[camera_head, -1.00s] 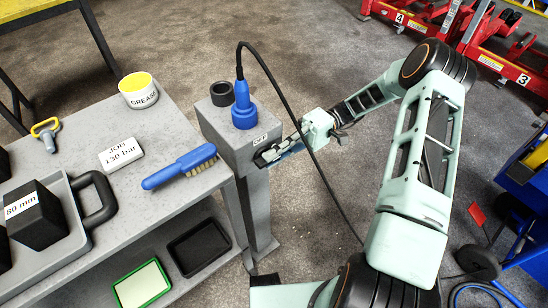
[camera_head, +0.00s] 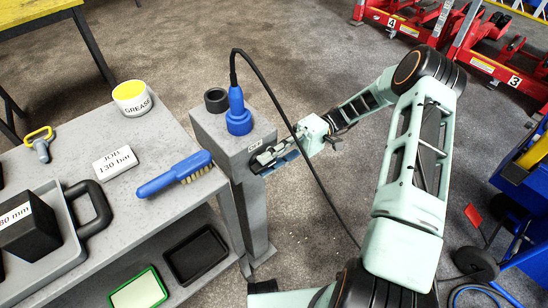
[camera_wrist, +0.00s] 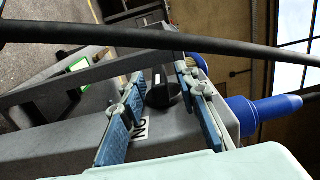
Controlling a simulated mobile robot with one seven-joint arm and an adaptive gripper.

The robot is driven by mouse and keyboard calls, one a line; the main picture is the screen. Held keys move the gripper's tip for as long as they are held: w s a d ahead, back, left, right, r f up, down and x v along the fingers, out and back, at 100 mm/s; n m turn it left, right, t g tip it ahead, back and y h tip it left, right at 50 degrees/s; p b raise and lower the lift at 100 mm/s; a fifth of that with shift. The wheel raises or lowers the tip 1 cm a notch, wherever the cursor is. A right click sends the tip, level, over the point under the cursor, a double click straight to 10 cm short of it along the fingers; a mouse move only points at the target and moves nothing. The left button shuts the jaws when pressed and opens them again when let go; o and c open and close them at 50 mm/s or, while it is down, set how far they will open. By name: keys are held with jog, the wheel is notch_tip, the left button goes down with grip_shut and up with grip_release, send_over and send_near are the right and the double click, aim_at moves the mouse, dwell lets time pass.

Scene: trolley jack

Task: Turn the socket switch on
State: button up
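A grey socket post (camera_head: 214,128) stands at the end of the bench. A blue plug (camera_head: 238,112) sits upright in its top; it also shows at the right of the wrist view (camera_wrist: 262,112). My gripper (camera_head: 258,164) is at the post's right side face, below a small white label (camera_head: 255,145). In the wrist view its blue-padded fingers (camera_wrist: 158,76) are apart, on either side of a black switch knob (camera_wrist: 163,91). A gap shows beside the knob; whether either pad touches it is unclear. In the head view the gripper hides the knob. The label (camera_wrist: 143,130) is partly covered by a finger in the wrist view.
A black cable (camera_head: 288,116) rises from the plug and loops past my arm; it crosses the wrist view close to the camera. The bench holds a blue brush (camera_head: 174,176), a grease tin (camera_head: 132,98) and a white sign (camera_head: 115,162). Red jacks (camera_head: 480,60) stand at the back right.

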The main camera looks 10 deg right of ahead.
jog(key=v, duration=1.1)
jog(key=shift+w+d, duration=0.2)
jog(key=shift+d, duration=0.15)
jog(key=shift+f, duration=0.1)
